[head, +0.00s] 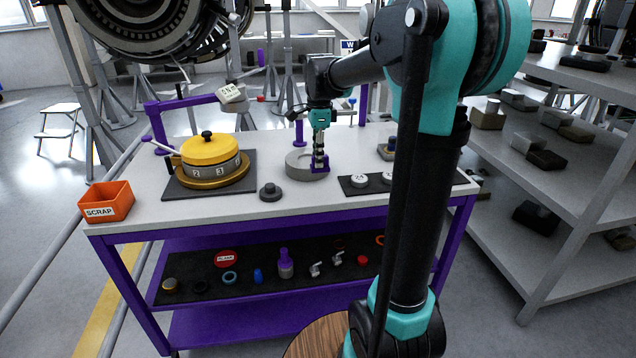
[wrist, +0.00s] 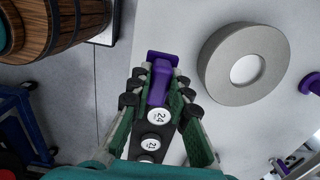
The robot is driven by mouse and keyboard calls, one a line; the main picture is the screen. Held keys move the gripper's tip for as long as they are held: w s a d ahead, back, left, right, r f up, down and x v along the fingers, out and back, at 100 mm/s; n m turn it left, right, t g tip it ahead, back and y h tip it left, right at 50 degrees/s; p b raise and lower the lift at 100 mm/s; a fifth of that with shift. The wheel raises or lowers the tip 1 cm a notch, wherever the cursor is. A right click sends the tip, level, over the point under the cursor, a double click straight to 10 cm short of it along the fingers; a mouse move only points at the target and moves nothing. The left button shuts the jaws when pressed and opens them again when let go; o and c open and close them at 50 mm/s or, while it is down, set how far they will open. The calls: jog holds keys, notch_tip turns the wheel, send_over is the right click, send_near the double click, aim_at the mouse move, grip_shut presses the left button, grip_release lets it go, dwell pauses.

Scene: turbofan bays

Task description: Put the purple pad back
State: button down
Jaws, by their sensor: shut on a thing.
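My gripper (head: 320,160) is shut on a purple pad (wrist: 160,80), a small piece with a wider flat end beyond the fingertips. In the wrist view the fingers (wrist: 158,90) press on it from both sides. In the head view the pad (head: 320,169) shows at the fingertips, over the bench top beside a grey ring (head: 300,168). I cannot tell whether it touches the bench. In the wrist view the grey ring (wrist: 222,72) lies to the right of the pad, apart from it.
The white bench (head: 225,208) also carries a yellow-topped gauge (head: 210,152) on a dark mat, a black knob (head: 270,192), a dark strip with numbered discs (head: 359,181) and an orange scrap bin (head: 107,203). Shelves (head: 570,160) stand at right.

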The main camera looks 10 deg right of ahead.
notch_tip(320, 180, down, 9)
jog(key=shift+r, duration=0.1)
dwell(0.3)
jog(key=c, duration=1.4)
grip_release()
notch_tip(320, 180, up, 12)
jog(key=shift+d+f, duration=0.1)
jog(key=shift+f, duration=0.05)
jog(key=s+d+f+n+t, duration=0.1)
jog(key=s+f+n, duration=0.5)
jog(key=s+f, duration=0.1)
jog(key=s+d+f+n+t, duration=0.1)
jog(key=s+f+n, duration=0.5)
jog(key=s+f, duration=0.1)
jog(key=s+d+f+n+t, duration=0.2)
jog(key=s+f+n, duration=0.4)
jog(key=s+f, duration=0.1)
jog(key=shift+s+d+f, duration=0.1)
jog(key=shift+s+f, duration=0.25)
jog(key=shift+s, duration=0.15)
